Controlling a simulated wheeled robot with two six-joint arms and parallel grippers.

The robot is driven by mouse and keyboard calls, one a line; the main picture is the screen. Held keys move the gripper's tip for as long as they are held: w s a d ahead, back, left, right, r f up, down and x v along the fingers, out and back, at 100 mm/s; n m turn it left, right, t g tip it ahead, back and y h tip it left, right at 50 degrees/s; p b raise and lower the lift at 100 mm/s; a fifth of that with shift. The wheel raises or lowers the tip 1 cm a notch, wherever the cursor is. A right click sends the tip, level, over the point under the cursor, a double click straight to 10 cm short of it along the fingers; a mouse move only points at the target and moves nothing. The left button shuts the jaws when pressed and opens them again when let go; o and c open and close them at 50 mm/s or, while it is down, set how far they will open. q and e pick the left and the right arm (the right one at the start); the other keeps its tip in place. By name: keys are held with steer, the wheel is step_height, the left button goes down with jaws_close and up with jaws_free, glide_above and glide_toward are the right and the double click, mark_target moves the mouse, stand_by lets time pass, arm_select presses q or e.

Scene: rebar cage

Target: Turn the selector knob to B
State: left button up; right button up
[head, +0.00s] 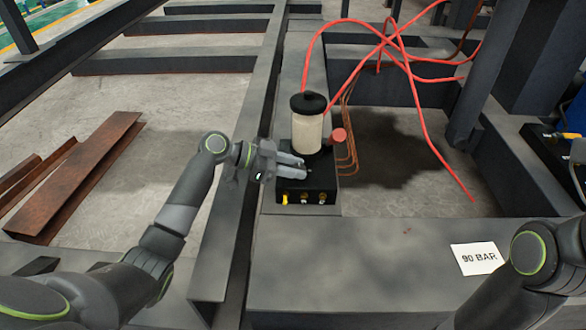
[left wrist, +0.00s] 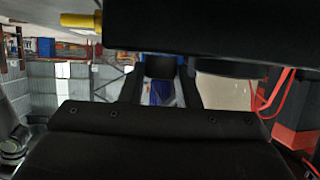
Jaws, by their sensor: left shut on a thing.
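A black valve block (head: 310,186) stands on the dark steel beam, with a pale canister under a black cap (head: 306,122) on top. My left gripper (head: 298,168) reaches in from the left over the top of the block, in front of the canister. It is shut on the selector knob, which its fingers hide in the head view. In the left wrist view the fingers (left wrist: 167,85) reach up to the dark block (left wrist: 200,25). I cannot read the knob's marks or which way it points. My right arm shows at the lower right, but I cannot see its gripper.
Red hoses (head: 415,90) loop behind the block and copper pipes (head: 346,140) run at its right. A red round part (head: 338,135) sits beside the canister. Fittings line the block's front. A "90 BAR" card (head: 476,259) lies on the front beam, which is otherwise clear.

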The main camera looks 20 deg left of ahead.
arm_select(q)
steer(key=shift+f, duration=0.1)
stand_by(0.3)
steer(key=o, duration=1)
steer(key=shift+d, duration=0.1)
steer(key=shift+c, duration=0.2)
